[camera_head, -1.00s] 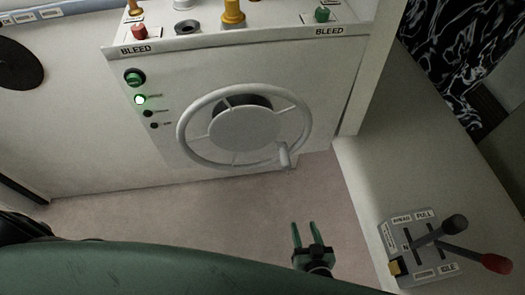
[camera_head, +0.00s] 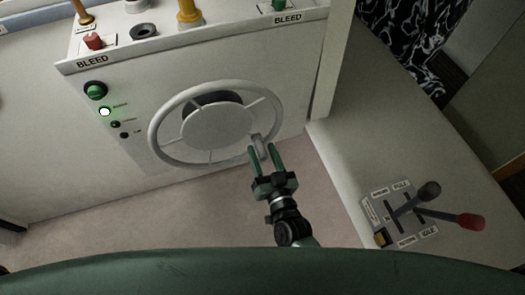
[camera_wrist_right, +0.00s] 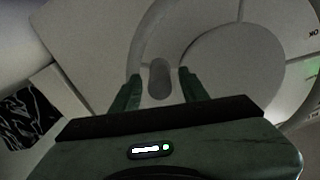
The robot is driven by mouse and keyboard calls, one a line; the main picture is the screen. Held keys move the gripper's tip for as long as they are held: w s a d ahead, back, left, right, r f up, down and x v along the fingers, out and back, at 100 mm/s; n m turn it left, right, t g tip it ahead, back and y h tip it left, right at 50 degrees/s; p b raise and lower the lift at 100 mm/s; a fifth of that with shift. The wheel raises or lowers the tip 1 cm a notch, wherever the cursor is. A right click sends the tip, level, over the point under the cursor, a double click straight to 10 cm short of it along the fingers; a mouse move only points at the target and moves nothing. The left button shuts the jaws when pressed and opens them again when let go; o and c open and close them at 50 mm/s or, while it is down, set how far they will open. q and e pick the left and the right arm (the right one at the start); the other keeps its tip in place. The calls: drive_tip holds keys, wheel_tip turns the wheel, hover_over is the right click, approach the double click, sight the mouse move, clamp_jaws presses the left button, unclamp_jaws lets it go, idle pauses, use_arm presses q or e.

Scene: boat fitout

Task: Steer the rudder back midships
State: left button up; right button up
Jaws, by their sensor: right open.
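The white steering wheel (camera_head: 155,151) is on the front of the white console, with a round hub and a knob handle (camera_head: 258,143) at its lower right rim. My right gripper (camera_head: 264,150) is open, with its two green fingers pointing up at the knob. In the right wrist view the knob (camera_wrist_right: 159,76) shows between and beyond the fingertips of the right gripper (camera_wrist_right: 161,82). I cannot tell whether the fingers touch it. My left gripper is not in view.
A green button (camera_head: 95,90) and a lit indicator (camera_head: 105,112) sit left of the wheel. A lever panel (camera_head: 397,236) with a black and a red-knobbed lever is at right on a white ledge. Red and green bleed knobs stand on the console top. The floor below is clear.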

drive_tip(key=shift+c, duration=0.4)
clamp_jaws()
idle(1.1)
